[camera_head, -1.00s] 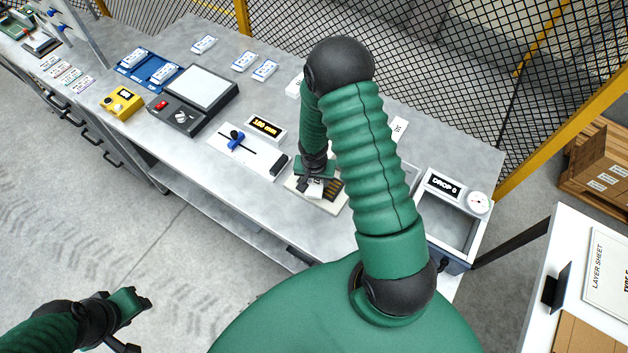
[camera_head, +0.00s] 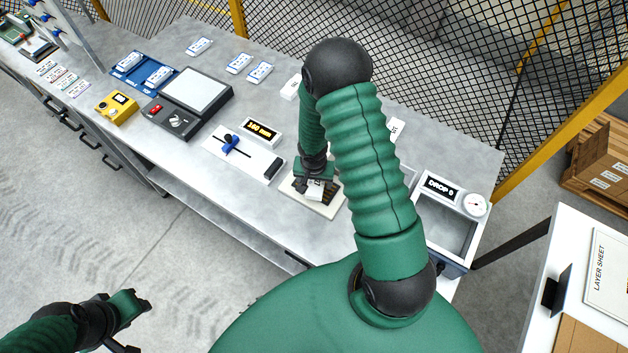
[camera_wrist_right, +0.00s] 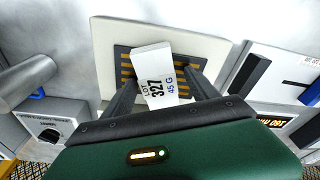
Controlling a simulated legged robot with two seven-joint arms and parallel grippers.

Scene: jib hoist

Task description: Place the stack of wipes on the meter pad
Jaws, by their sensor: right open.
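The stack of wipes, a small white piece labelled "LOT 327 45 G" (camera_wrist_right: 155,78), lies tilted over the gold-striped dark middle of the pale meter pad (camera_wrist_right: 110,55). In the head view the stack (camera_head: 315,190) and the pad (camera_head: 325,209) show below my right gripper (camera_head: 314,184). In the right wrist view the dark fingers of my right gripper (camera_wrist_right: 162,92) stand apart on either side of the stack, with gaps visible. Whether the stack's underside rests fully on the pad is hidden. My left gripper (camera_head: 141,303) is low at the left, over the floor, away from the bench.
A slider block with a blue knob (camera_head: 230,143) and a "180 mm" display (camera_head: 262,130) stand left of the pad. A scale (camera_head: 197,92) is farther left. A drop bin (camera_head: 448,232) is at right.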

